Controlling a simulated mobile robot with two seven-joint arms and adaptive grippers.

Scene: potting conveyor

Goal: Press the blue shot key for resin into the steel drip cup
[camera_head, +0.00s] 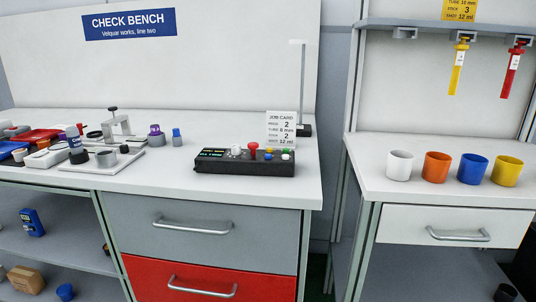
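A black control box (218,167) lies on the check bench, right of its middle. Its top carries a white knob (236,151), a red knob (253,148), and small coloured keys. A small blue key (268,156) shows near the front of that row. A small grey metallic cup (106,158) stands on a pale plate with a clamp-like stand, to the left; it looks like the steel drip cup, but what is inside cannot be told. Neither of my grippers is in view.
A job card (281,129) stands behind the box. Bottles (156,135) and a red tray (38,136) with clutter lie on the left. White, orange, blue and yellow cups (506,171) stand on the right bench, across a gap. The bench front (200,190) is clear.

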